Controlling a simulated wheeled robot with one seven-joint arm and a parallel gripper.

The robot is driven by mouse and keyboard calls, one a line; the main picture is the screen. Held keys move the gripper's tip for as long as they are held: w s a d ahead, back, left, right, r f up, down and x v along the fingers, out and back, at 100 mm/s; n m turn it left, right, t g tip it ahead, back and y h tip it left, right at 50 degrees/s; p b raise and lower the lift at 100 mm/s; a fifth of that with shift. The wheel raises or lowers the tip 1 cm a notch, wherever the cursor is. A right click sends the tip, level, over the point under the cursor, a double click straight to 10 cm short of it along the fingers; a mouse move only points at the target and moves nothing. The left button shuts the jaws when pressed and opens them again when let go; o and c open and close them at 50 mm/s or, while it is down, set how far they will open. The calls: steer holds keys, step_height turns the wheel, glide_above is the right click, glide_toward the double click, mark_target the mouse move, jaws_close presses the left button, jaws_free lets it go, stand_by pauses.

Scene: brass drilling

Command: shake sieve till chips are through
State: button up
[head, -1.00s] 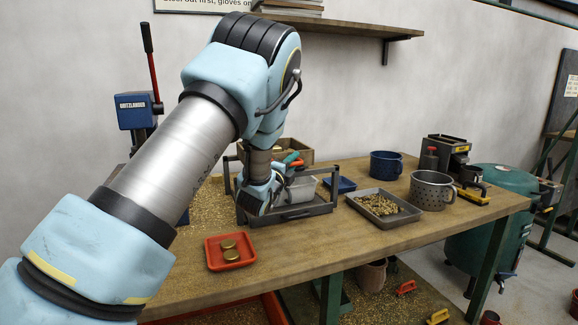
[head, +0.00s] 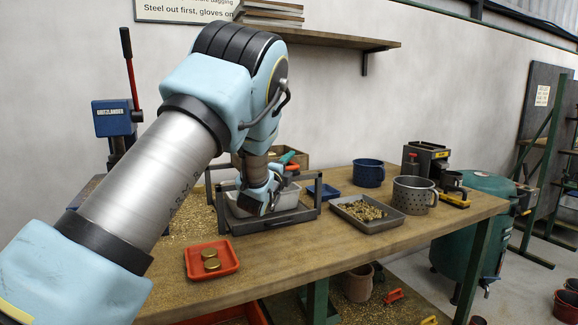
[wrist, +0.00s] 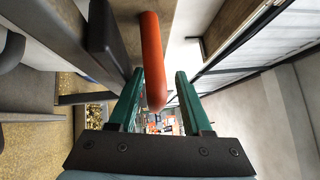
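My gripper (wrist: 160,74) has two green fingers set apart in the wrist view. A red-orange handle (wrist: 151,50) lies between and beyond them, nearer the left finger, with a gap on the right. In the head view the handle (head: 291,167) shows beside the green fingers above a dark metal frame (head: 270,225). A pale bin (head: 287,204) sits inside that frame, partly behind my wrist. I cannot see a sieve mesh or any chips in it.
A grey tray of brass chips (head: 340,218) and a perforated metal pot (head: 412,195) stand to the right. A red tray (head: 229,267) with two brass discs lies at the front. Bare bench (head: 290,245) lies between.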

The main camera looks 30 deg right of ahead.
steer(key=shift+f, duration=0.15)
steer(key=shift+s, duration=0.1)
steer(key=b+v, duration=0.3)
steer(key=v, duration=0.7)
steer(key=shift+s+a, duration=0.15)
steer(key=shift+a, duration=0.25)
steer(key=shift+c, duration=0.4)
